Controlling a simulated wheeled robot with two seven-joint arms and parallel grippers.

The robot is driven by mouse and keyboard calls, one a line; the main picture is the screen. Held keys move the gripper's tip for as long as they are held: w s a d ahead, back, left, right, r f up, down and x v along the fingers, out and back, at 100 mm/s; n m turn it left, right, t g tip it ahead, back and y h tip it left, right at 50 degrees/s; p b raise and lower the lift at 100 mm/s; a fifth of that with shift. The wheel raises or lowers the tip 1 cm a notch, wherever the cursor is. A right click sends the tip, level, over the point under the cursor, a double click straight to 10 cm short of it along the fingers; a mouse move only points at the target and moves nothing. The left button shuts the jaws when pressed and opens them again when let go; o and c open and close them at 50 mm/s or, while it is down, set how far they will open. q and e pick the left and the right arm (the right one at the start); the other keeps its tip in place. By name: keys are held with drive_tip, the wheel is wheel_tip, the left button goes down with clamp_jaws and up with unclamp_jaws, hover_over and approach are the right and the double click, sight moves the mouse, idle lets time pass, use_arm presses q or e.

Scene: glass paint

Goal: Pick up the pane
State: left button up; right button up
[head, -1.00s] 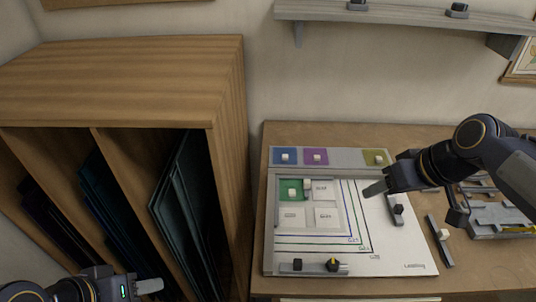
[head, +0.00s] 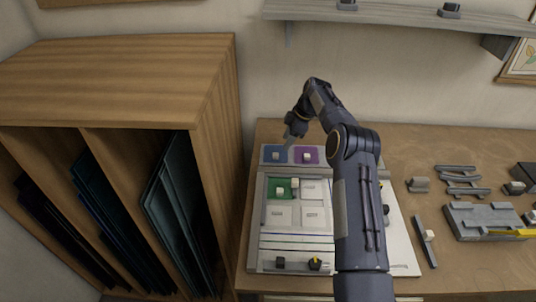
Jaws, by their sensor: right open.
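My right gripper (head: 291,136) is open. Its fingers point down over the back of the board, just above and between the blue pane (head: 267,158) and the purple pane (head: 298,149). Each pane carries a small white knob, and both lie in a grey strip. A green pane (head: 271,193) with a white knob lies in the upper left cell of a grid on the white board (head: 404,254). The other grid cells look pale. The olive pane seen earlier is hidden behind my right arm. My left gripper is out of view.
A wooden rack (head: 222,112) with dark sheets stands left of the table. A grey bar with a white knob (head: 429,235) and a grey fixture (head: 482,220) lie on the right. A shelf (head: 400,19) hangs above. The table's back right is mostly clear.

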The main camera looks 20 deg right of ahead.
sight(277, 154)
drive_tip(key=b+x, duration=0.3)
drive_tip(key=x, duration=0.3)
drive_tip(key=shift+a+f, duration=0.2)
drive_tip(key=shift+f, duration=0.05)
drive_tip(key=shift+w+a+f, duration=0.15)
drive_tip(key=shift+w+f, duration=0.05)
drive_tip(key=shift+f, duration=0.1)
drive_tip(key=shift+r, duration=0.1)
drive_tip(key=shift+c, duration=0.4)
clamp_jaws()
